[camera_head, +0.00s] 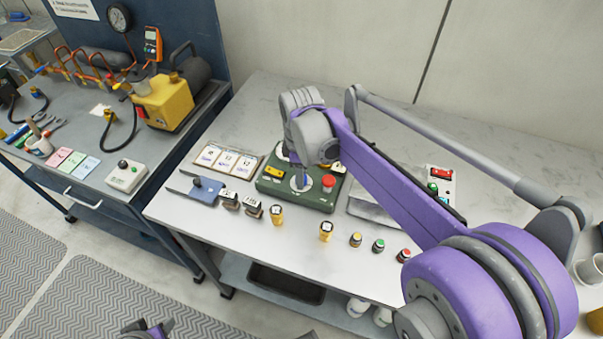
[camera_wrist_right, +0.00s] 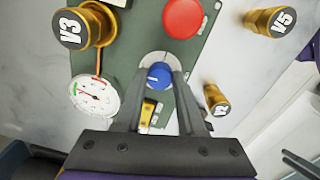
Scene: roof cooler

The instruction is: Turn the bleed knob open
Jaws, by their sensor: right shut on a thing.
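The blue knob (camera_wrist_right: 157,74), which I take for the bleed knob, sits on a pale round dial on the green panel (camera_head: 266,191). My right gripper (camera_wrist_right: 158,80) is shut on the knob, one dark finger on each side of it. In the head view the knob (camera_head: 301,183) shows below my right wrist, which hides part of the panel. My left gripper (camera_head: 147,328) shows only partly at the bottom edge, away from the panel, and its jaws are unclear.
A red push button (camera_wrist_right: 183,18) stands close beside the knob. A gauge (camera_wrist_right: 95,103) and brass fitting V3 (camera_wrist_right: 73,28) are on the other side. Brass pieces (camera_head: 326,232) and coloured buttons (camera_head: 378,245) stand along the table front. A blue clipboard-like item (camera_head: 203,190) lies left.

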